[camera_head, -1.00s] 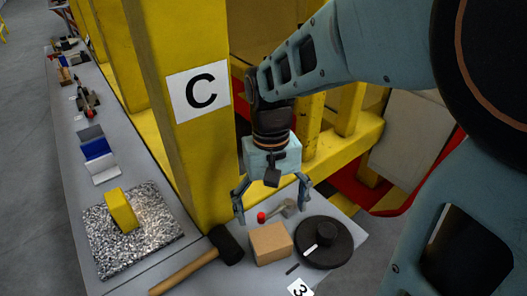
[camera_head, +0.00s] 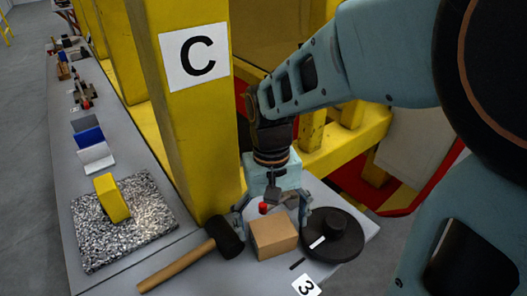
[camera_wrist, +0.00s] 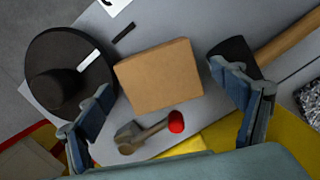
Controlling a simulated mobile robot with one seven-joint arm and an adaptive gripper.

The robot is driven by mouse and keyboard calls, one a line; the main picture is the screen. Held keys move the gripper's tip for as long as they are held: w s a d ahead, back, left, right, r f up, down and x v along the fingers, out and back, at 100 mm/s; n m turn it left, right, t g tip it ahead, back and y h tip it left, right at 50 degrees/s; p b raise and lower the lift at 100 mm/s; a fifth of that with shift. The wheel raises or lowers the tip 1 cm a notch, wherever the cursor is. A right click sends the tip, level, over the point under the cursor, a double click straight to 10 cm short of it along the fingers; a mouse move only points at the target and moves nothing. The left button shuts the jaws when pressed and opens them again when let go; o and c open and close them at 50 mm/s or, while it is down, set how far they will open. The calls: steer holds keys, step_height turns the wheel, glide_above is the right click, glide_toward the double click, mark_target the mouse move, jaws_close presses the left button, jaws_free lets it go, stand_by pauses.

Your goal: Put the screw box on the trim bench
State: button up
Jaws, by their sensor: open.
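A plain brown cardboard box (camera_head: 274,237), the only box I see and taken as the screw box, sits on the grey bench top near its front right end. It also shows in the wrist view (camera_wrist: 160,77). My gripper (camera_head: 272,222) is open and empty, pointing down just above and behind the box. In the wrist view its fingers (camera_wrist: 168,106) are spread wide, one toward each side of the box; I see no contact. No label tells whether this grey bench (camera_head: 130,165) is the trim bench.
A black round disc with a knob (camera_head: 332,236) is right of the box. A black-headed mallet (camera_head: 224,237) is left of it. A small red-tipped hammer (camera_wrist: 148,132) lies behind it. A speckled slab with a yellow block (camera_head: 112,198) and the yellow C post (camera_head: 195,130) stand near.

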steer(key=shift+c, duration=0.3)
steer(key=c, duration=1.7)
steer(key=shift+c, duration=0.2)
steer(key=shift+r, duration=0.1)
